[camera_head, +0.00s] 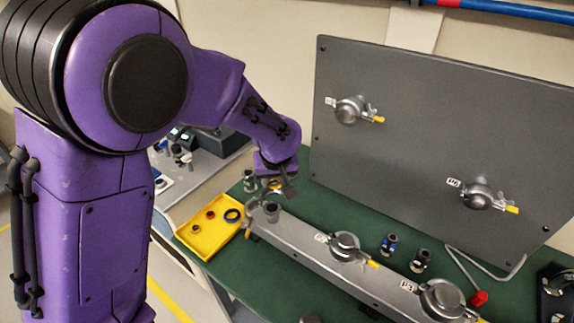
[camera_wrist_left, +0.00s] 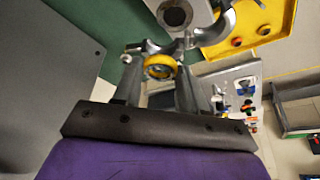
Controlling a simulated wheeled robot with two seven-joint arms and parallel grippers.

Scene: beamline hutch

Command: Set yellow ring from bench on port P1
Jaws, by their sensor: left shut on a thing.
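My left gripper (camera_head: 277,187) is shut on the yellow ring (camera_wrist_left: 160,67), which shows between its fingers in the left wrist view. In the head view only a small part of the ring (camera_head: 274,183) shows. The gripper is above the left end of the grey rail on the bench. Just below it is a round port stub (camera_head: 271,210), taken as P1 from its place before P2; its label is hidden. In the left wrist view the stub's round opening (camera_wrist_left: 175,13) and a silver open clamp (camera_wrist_left: 225,22) lie beyond the ring. The ring looks apart from the port.
A yellow tray (camera_head: 205,240) with small rings, one blue, lies left of the rail. Ports P2 (camera_head: 344,245) and P3 (camera_head: 441,298) sit along the rail with clamps. A grey upright panel (camera_head: 420,120) with two clamped ports stands behind. Two small fittings (camera_head: 390,243) stand on the green bench.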

